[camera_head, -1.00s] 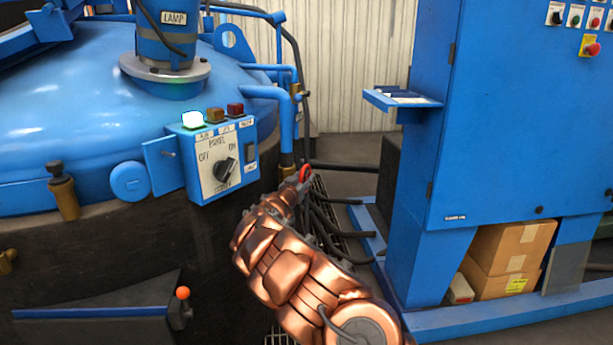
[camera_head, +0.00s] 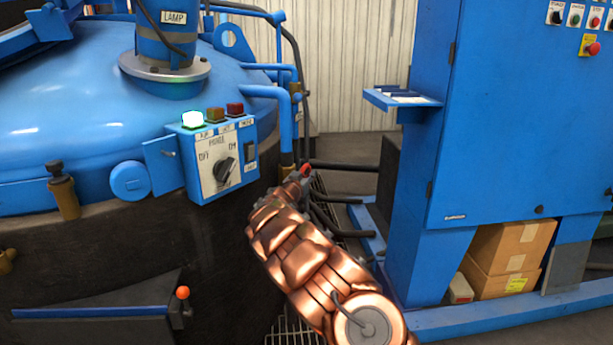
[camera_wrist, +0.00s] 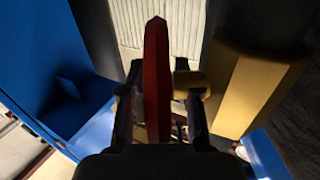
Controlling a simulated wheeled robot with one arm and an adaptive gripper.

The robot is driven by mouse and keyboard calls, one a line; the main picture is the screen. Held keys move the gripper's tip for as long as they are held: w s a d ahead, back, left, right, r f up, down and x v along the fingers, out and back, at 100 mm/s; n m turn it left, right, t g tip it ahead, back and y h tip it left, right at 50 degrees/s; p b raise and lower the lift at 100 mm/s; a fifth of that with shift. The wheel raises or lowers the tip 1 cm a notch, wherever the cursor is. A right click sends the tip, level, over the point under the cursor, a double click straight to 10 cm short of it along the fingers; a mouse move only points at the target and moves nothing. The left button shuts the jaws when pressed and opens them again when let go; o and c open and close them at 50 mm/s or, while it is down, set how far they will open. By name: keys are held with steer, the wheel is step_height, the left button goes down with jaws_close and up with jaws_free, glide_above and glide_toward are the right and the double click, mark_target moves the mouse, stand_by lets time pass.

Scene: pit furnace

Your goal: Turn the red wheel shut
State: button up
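The red wheel (camera_head: 306,170) shows in the head view as a small red patch beside the brass fitting on the blue pipe, mostly hidden by my gripper. In the wrist view the wheel (camera_wrist: 157,80) stands edge-on, upright, between my two fingers. My gripper (camera_head: 301,178) is at the wheel, at the far end of my copper-coloured arm. In the wrist view my gripper (camera_wrist: 160,102) has one finger on each side of the wheel, with gaps showing, so it is open around it. The brass valve body (camera_wrist: 255,85) is just to the right in the wrist view.
The control box (camera_head: 222,160) with a knob and a lit lamp is left of my gripper, on the blue furnace lid (camera_head: 60,110). The tall blue cabinet (camera_head: 500,130) is to the right. Black hoses (camera_head: 335,200) run close by the gripper.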

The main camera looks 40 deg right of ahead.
jaws_close()
